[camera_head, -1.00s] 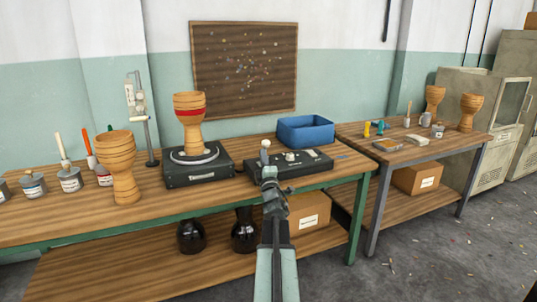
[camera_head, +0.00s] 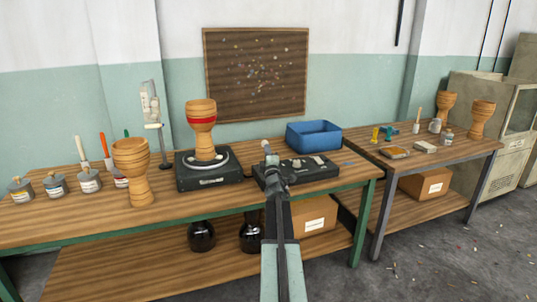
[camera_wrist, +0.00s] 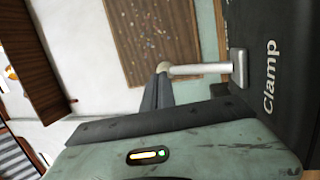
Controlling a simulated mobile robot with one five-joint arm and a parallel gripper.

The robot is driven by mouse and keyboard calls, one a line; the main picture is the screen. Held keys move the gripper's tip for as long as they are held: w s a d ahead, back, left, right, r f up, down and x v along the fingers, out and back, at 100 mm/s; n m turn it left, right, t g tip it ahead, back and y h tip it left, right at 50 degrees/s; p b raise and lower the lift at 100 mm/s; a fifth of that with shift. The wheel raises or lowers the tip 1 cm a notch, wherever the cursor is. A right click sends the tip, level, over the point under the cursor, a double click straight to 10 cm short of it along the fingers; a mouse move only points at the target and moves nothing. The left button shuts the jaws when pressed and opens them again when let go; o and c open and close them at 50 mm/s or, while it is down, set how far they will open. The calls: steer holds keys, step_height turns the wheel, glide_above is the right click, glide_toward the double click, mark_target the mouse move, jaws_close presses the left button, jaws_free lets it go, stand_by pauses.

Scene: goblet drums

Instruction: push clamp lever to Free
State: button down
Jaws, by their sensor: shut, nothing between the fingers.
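The clamp lever (camera_wrist: 200,69) is a pale metal rod with a rounded tip, rising from the dark control box (camera_wrist: 262,40) beside the word "Clamp" in the wrist view. In the head view the lever's pale tip (camera_head: 266,146) shows at the left part of the black control box (camera_head: 322,173). My gripper (camera_wrist: 160,90) is shut and empty. Its dark fingertips are at the lever's tip end and seem to touch it. In the head view my gripper (camera_head: 272,164) hides the lever's lower part. No "Free" marking is readable.
A black turntable unit (camera_head: 209,180) carrying a red-banded goblet drum (camera_head: 201,120) stands left of the box. A blue bin (camera_head: 314,136) stands behind it. Another goblet drum (camera_head: 132,160) and several paint cans stand further left. A second table (camera_head: 455,150) is at right.

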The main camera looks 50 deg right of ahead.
steer(key=shift+w+d, duration=0.5)
steer(key=shift+w, duration=0.2)
steer(key=shift+w+r, duration=0.1)
steer(key=shift+w, duration=0.05)
steer(key=shift+r, duration=0.1)
steer(key=shift+s+a+r+p, duration=0.15)
steer(key=shift+s+a+p, duration=0.1)
steer(key=shift+p, duration=0.1)
steer(key=s+a+r+p, duration=0.6)
steer(key=s+a, duration=0.2)
steer(key=shift+s+r, duration=0.15)
steer(key=shift+r, duration=0.05)
